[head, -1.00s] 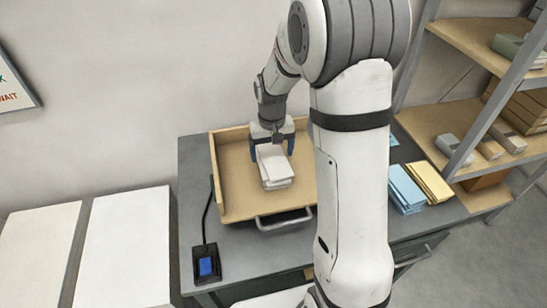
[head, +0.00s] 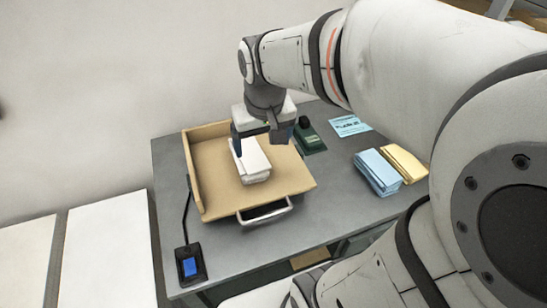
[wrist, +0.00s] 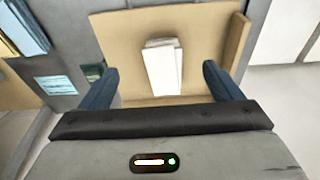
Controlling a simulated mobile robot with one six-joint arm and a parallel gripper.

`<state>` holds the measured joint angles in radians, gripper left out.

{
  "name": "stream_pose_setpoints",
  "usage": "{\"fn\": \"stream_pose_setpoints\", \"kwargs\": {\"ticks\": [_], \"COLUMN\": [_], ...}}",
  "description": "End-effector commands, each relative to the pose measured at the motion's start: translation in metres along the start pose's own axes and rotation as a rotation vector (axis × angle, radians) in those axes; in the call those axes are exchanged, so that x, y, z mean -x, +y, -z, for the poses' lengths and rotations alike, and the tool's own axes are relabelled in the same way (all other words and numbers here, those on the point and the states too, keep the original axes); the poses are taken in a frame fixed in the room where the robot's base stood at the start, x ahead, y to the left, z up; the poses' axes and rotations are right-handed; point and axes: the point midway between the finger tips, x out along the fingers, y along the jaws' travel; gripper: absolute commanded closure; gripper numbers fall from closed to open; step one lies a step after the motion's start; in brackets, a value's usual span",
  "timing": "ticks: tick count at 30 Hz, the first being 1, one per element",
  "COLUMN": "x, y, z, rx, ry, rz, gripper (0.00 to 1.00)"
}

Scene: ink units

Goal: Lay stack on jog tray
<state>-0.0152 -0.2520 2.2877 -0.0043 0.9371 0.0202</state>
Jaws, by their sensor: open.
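The white stack (head: 256,174) of paper lies on the wooden jog tray (head: 290,182), near its middle. Its sheets look slightly uneven at the edges. My gripper (head: 262,146) is open and empty above the back end of the stack. In the wrist view, the stack (wrist: 163,68) shows between and beyond the two blue fingers of my gripper (wrist: 160,82), with clear gaps on both sides. The tray (wrist: 120,40) shows around it. The gripper hides part of the stack's back end in the head view.
A blue stack (head: 377,172) and a yellow stack (head: 405,163) lie right of the tray on the grey table (head: 325,215). A dark green device (head: 309,138) and a light blue card (head: 349,125) are behind them. A blue-button switch (head: 189,265) sits front left.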

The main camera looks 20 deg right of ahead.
Motion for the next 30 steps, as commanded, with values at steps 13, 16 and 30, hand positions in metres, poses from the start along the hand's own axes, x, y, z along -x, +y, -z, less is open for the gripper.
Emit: {"fn": "stream_pose_setpoints", "kwargs": {"ticks": [13, 16, 30], "x": [0.007, 0.007, 0.007], "y": [0.006, 0.006, 0.006], "z": [-0.079, -0.079, -0.078], "rx": [-0.001, -0.001, 0.000], "ry": [0.098, 0.098, 0.098], "rz": [-0.002, -0.001, -0.001], "gripper": [0.15, 0.15, 0.15]}}
